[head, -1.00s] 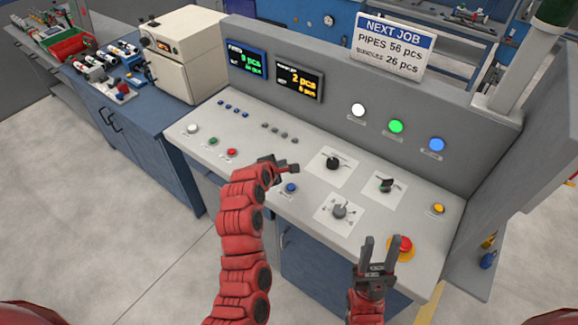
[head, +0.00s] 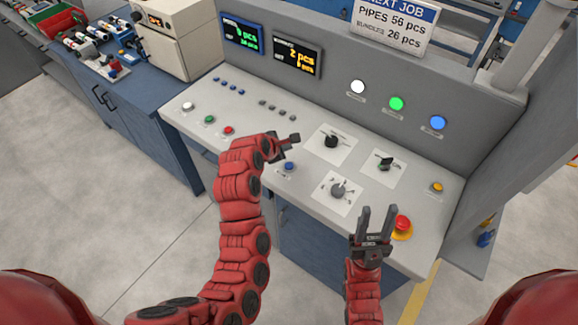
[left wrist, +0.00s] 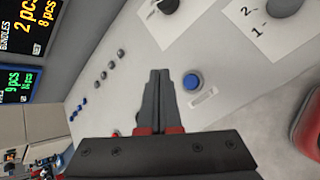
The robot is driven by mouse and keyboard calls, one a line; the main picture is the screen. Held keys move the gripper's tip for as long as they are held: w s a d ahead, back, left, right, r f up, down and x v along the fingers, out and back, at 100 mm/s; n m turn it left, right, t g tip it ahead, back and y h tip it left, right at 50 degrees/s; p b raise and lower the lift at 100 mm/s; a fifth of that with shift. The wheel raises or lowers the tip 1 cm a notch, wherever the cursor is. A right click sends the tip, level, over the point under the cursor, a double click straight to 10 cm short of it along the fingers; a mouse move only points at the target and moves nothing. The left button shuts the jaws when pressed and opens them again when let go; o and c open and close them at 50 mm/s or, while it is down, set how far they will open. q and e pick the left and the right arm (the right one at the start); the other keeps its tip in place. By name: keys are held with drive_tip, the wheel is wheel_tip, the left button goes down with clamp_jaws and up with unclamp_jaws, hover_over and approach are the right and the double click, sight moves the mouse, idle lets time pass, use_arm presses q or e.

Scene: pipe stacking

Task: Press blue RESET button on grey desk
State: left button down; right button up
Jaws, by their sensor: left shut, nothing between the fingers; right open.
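The blue button (head: 289,166) sits near the front edge of the grey desk (head: 262,122), with a small label beside it too blurred to read. In the left wrist view the blue button (left wrist: 193,81) is just to the right of my fingertips. My left gripper (head: 294,139) is shut and empty, above the desk and a little behind the blue button in the head view. It also shows in the left wrist view (left wrist: 159,75), apart from the button. My right gripper (head: 376,212) is open and empty near the desk's front edge, left of the red emergency button (head: 402,223).
Rotary switches (head: 331,141) stand right of my left gripper, one (head: 338,190) close to the blue button. White, green and red buttons (head: 228,130) line the desk's left front. An upright panel (head: 320,85) with screens and lamps stands behind.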

sight(286, 167)
use_arm(q)
wheel_tip(286, 167, down, 6)
drive_tip(key=b, duration=0.2)
drive_tip(key=shift+f+b, duration=0.1)
drive_tip(key=shift+b, duration=0.25)
drive_tip(key=shift+f, duration=0.3)
drive_tip(key=shift+f, duration=0.1)
idle(1.3)
drive_tip(key=shift+f, duration=0.3)
drive_tip(key=shift+f+b, duration=0.4)
idle(0.6)
idle(0.3)
drive_tip(key=shift+r+p, duration=0.5)
drive_tip(key=shift+r, duration=0.3)
